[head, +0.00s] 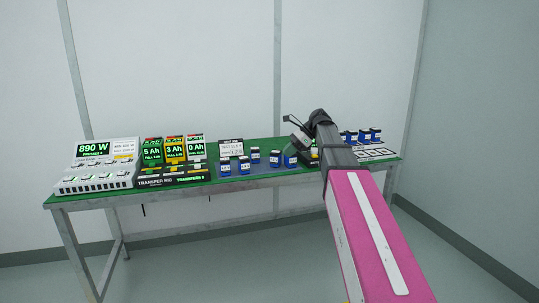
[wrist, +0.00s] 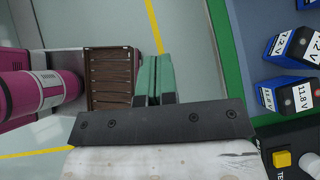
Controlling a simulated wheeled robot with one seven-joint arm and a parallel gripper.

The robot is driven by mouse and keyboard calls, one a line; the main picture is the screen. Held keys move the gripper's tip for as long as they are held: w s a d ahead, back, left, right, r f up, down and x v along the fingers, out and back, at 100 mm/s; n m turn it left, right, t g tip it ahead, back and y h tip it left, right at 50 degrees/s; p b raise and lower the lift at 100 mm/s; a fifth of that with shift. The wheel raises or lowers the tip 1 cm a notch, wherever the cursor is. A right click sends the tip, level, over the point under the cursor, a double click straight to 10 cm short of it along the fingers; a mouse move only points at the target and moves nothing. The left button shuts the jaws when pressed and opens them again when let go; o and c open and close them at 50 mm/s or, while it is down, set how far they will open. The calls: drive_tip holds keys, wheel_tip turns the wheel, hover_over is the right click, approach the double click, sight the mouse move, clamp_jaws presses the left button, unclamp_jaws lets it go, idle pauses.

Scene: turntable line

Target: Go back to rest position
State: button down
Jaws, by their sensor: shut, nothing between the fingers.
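My gripper (wrist: 154,78) shows in the wrist view with its two green fingers together and nothing between them. The fingers show against the grey floor, just left of the table's edge in that view. In the head view my pink arm reaches forward to the right half of the green table (head: 222,187). The wrist end is above the table there, and the fingertips are hard to make out.
Blue battery packs (head: 244,166) stand on the table, left of my wrist; some show in the wrist view (wrist: 289,95). More packs (head: 364,136) stand right of it. A load bank (head: 97,165) and a transfer rig (head: 172,179) are at the left. Floor before the table is clear.

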drive_tip(key=s+d+f+n+t+h, duration=0.1)
drive_tip(key=s+d+f+n+h, duration=0.2)
drive_tip(key=f, duration=0.8)
drive_tip(key=s+d+f+n+h, duration=0.1)
drive_tip(key=s+f+n, duration=0.3)
drive_tip(key=f, duration=0.7)
drive_tip(key=s+d+f+n+h, duration=0.2)
drive_tip(key=s+d+f+n, duration=0.1)
drive_tip(key=s+f, duration=0.4)
drive_tip(key=s+d+f+n+h, duration=0.2)
drive_tip(key=s+d+f+n, duration=0.2)
drive_tip(key=f, duration=0.5)
drive_tip(key=s+n, duration=0.2)
drive_tip(key=s, duration=0.1)
drive_tip(key=shift+s+f+h, duration=0.25)
drive_tip(key=shift+s+h, duration=0.05)
drive_tip(key=shift+h, duration=0.1)
drive_tip(key=shift+d, duration=0.1)
